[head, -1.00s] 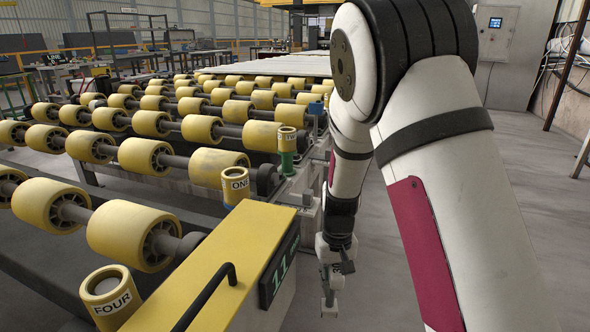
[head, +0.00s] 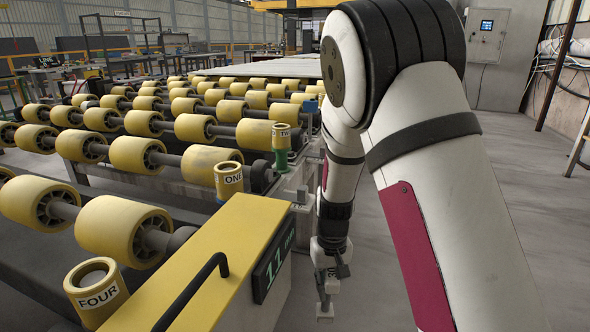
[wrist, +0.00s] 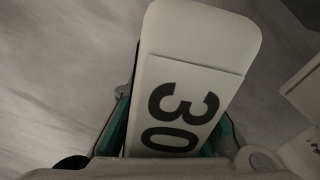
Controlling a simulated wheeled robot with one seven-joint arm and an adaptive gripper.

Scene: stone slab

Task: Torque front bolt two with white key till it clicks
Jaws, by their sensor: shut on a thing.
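My gripper (head: 327,279) hangs low beside the right side of the roller frame. It is shut on the white key, marked 30, which fills the middle of the wrist view (wrist: 202,45). In the head view, a pale end of the key (head: 325,312) shows below the gripper, near the floor. Bolt two is at the collar labelled TWO (head: 281,131), a yellow ring on a green base (head: 282,160) at the frame's right edge. The gripper is in front of it and lower, well apart from it. The bolt itself cannot be made out.
Yellow collars labelled ONE (head: 229,180) and FOUR (head: 97,290) stand nearer. A yellow-topped housing (head: 215,260) with a black handle and a green 11 display (head: 273,263) lies left of my arm. Yellow rollers (head: 125,228) fill the left. Open floor (head: 400,300) lies right.

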